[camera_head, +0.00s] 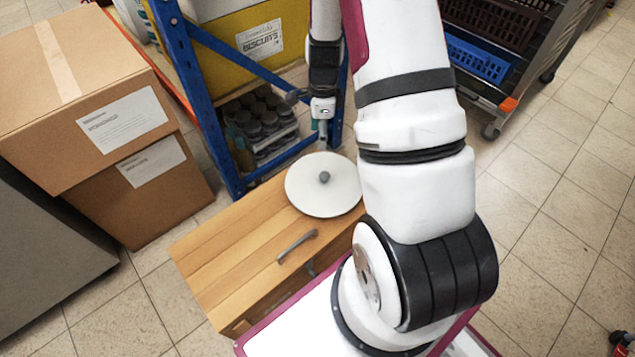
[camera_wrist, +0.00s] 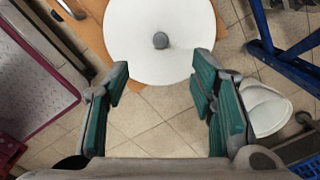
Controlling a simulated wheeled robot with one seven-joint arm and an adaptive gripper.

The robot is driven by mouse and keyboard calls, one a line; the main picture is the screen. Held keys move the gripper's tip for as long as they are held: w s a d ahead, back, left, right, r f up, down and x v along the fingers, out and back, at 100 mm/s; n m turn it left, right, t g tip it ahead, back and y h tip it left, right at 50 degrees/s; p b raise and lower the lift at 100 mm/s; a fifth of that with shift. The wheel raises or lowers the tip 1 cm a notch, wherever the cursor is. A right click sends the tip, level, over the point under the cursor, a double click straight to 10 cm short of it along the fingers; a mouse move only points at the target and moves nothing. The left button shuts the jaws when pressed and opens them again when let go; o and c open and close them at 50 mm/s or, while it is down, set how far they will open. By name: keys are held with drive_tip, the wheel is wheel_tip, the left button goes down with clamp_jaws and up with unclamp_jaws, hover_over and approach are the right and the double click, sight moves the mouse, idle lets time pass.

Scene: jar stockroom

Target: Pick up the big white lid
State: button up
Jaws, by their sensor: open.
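The big white lid (camera_head: 323,184) is a flat round disc with a grey knob at its centre. It lies at the far right end of a wooden bench top (camera_head: 213,257). In the wrist view the lid (camera_wrist: 160,28) is at the top middle, beyond my fingertips, its knob facing the camera. My gripper (camera_wrist: 158,85) is open with nothing between its green-padded fingers. In the head view my gripper (camera_head: 322,112) hangs just behind the lid; its fingertips are hard to make out there. The lid's right edge meets my arm in the head view.
A grey handle (camera_head: 297,246) lies on the bench. A blue-framed shelf (camera_head: 196,110) with a yellow biscuit box and jars stands behind. Cardboard boxes (camera_head: 85,85) are at left. In the wrist view a white bowl-like object (camera_wrist: 266,110) is on the floor at right.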

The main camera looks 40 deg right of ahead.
drive_tip(key=m+b, duration=0.1)
drive_tip(key=m, duration=0.1)
hover_over(325, 175)
wheel_tip(325, 175, down, 7)
wheel_tip(325, 175, down, 8)
drive_tip(key=b, duration=0.3)
drive_tip(key=shift+s+r, duration=0.15)
drive_tip(key=shift+r, duration=0.1)
drive_tip(key=shift+w+f+b, duration=0.15)
drive_tip(key=shift+f+b, duration=0.7)
drive_tip(key=shift+f, duration=0.6)
drive_tip(key=shift+w+f+b, duration=0.1)
drive_tip(key=shift+f+b, duration=0.7)
drive_tip(key=shift+f, duration=0.6)
drive_tip(key=shift+r, duration=0.1)
clamp_jaws()
